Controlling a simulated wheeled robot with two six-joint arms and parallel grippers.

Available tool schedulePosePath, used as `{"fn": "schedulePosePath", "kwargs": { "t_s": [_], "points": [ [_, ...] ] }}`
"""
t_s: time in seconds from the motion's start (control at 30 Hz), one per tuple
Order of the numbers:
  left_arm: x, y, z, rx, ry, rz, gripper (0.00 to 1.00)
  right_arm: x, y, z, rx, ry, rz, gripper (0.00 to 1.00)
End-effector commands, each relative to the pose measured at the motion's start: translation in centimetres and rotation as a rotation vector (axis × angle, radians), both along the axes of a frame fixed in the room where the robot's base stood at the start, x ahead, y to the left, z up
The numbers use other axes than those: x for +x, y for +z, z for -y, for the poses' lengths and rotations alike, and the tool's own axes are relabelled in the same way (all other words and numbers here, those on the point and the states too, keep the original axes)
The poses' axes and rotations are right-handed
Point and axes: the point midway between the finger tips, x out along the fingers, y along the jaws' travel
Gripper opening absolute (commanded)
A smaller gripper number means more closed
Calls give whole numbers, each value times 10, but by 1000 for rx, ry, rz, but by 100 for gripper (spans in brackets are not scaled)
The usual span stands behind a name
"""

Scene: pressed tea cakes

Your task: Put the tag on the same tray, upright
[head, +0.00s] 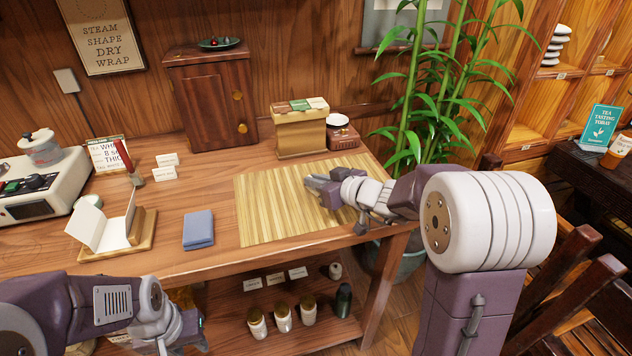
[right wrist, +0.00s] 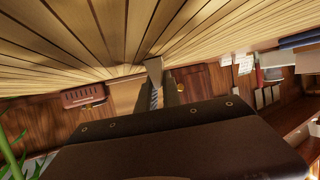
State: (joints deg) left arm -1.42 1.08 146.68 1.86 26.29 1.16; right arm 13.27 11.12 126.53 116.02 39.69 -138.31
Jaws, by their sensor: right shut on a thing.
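My right gripper (head: 318,184) is low over the bamboo mat (head: 262,205). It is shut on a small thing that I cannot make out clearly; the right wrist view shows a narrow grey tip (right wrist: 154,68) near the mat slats. Small white tags (head: 166,160) stand on the table left of the mat. A wooden tray (head: 88,254) at the front left bears an open white folded sheet (head: 95,226) and a brown block. My left gripper (head: 188,328) is at the lower left, in front of the table; its jaws are not clear.
A folded blue cloth (head: 198,230) lies left of the mat. A wooden cabinet (head: 210,100) and a tan box (head: 300,132) stand at the back. A plant (head: 412,120) rises right of the table. Jars (head: 283,318) stand on the lower shelf. The front middle of the table is clear.

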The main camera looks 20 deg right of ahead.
Motion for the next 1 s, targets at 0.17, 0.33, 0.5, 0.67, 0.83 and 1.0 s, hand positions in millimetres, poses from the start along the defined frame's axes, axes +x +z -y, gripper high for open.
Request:
{"fn": "schedulePosePath", "kwargs": {
  "t_s": [0.17,0.33,0.5,0.67,0.83,1.0],
  "points": [
    [0,-4,0,0,0,0,36,0,-2,0,-1,0,0,15],
    [0,-3,0,0,0,0,36,0,-1,0,-1,0,0,32],
    [0,-3,0,0,0,0,36,0,-1,0,-1,0,0,32],
    [0,1,0,0,0,0,36,-6,4,3,0,-1,2,32],
    [0,3,0,0,0,0,36,-35,19,19,-1,-5,5,32],
    [0,7,0,0,0,0,36,-69,34,35,-2,-5,4,32]
  ]
}}
